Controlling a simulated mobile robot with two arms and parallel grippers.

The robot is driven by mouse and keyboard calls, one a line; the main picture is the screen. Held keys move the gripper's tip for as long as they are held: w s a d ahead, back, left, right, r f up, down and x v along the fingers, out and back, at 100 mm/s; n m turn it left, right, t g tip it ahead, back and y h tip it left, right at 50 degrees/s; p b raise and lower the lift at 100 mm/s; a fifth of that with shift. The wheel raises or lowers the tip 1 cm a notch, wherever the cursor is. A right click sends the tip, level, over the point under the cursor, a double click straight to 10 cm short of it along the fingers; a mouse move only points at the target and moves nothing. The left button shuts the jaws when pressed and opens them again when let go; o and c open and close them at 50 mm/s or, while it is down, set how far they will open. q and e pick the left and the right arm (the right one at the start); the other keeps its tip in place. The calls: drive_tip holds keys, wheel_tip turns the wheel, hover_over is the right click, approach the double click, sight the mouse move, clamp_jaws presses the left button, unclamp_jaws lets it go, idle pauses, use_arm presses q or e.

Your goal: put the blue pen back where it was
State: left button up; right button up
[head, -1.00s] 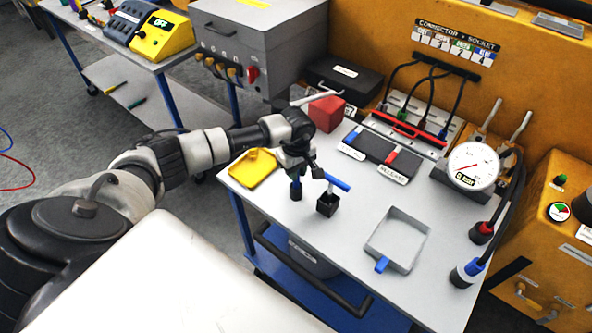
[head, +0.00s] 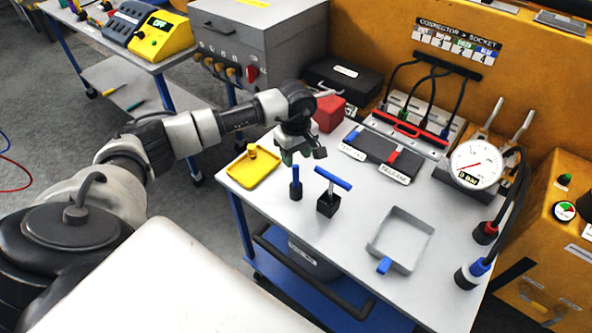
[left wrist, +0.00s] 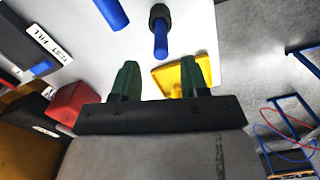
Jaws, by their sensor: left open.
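The blue pen (head: 296,172) stands upright in a small black holder (head: 296,191) on the light grey table top. In the left wrist view the pen (left wrist: 161,42) sticks up out of the round black holder (left wrist: 159,13). My left gripper (head: 304,157) is open and empty, just above and behind the pen, apart from it. In the left wrist view its two dark green fingers (left wrist: 161,78) are spread wide, with the pen beyond their tips. My right gripper is not in view.
A blue T-handle (head: 333,178) stands in a black block (head: 328,204) right of the pen. A yellow tray (head: 243,178) lies to the left, a red block (head: 329,113) behind. An open grey frame (head: 372,243) lies front right.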

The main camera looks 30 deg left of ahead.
use_arm(q)
wheel_tip(320, 180, up, 5)
drive_tip(key=shift+f+b, duration=0.2)
drive_tip(key=shift+b, duration=0.5)
drive_tip(key=shift+r, duration=0.7)
